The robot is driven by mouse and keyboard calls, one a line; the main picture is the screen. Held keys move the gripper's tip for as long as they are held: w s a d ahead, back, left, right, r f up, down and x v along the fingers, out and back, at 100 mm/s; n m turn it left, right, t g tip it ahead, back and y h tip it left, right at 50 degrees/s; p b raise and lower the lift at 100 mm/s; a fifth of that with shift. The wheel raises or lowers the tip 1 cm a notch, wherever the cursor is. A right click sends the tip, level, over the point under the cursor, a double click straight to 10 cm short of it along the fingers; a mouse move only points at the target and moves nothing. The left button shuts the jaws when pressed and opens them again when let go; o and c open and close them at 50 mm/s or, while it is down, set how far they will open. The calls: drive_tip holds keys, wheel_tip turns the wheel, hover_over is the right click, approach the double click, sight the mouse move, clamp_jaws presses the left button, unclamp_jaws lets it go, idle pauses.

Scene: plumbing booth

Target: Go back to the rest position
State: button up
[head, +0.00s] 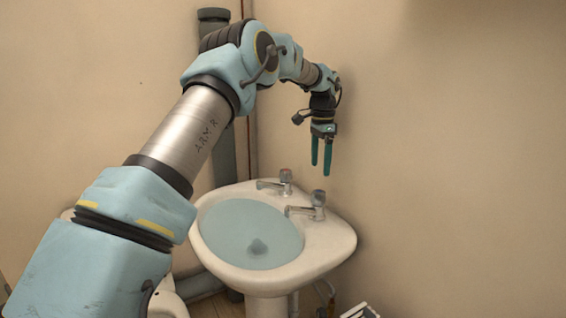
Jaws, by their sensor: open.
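My gripper (321,172) hangs at the end of my raised arm, pointing down, with its two teal fingers apart and nothing between them. In the picture it is above the back right of a white pedestal sink (325,246), clear of the taps. The sink's near tap (317,204) and far tap (286,180) are chrome with dark-topped knobs. The basin holds bluish water (250,222), and a grey shape (258,246) shows in it.
A thick grey vertical pipe (222,150) runs up the corner behind my arm. Beige walls (450,150) stand behind and to the right. A white slatted item (360,311) is at the bottom edge. Another white fixture is partly hidden by my arm. The air right of my gripper is clear.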

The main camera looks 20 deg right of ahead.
drive_tip(key=s+a+n, duration=0.2)
drive_tip(key=a+n, duration=0.6)
drive_tip(key=a, duration=1.6)
drive_tip(key=s+a+f+n, duration=0.2)
drive_tip(key=s+a+n, duration=0.2)
drive_tip(key=s+a, duration=0.4)
drive_tip(key=s+a+f+n+t, duration=0.1)
drive_tip(key=s+a+f+n, duration=0.2)
drive_tip(key=s+a, duration=0.6)
drive_tip(key=a+n, duration=0.2)
drive_tip(key=a, duration=0.1)
drive_tip(key=shift+s+a+t, duration=0.2)
drive_tip(key=shift+t, duration=0.1)
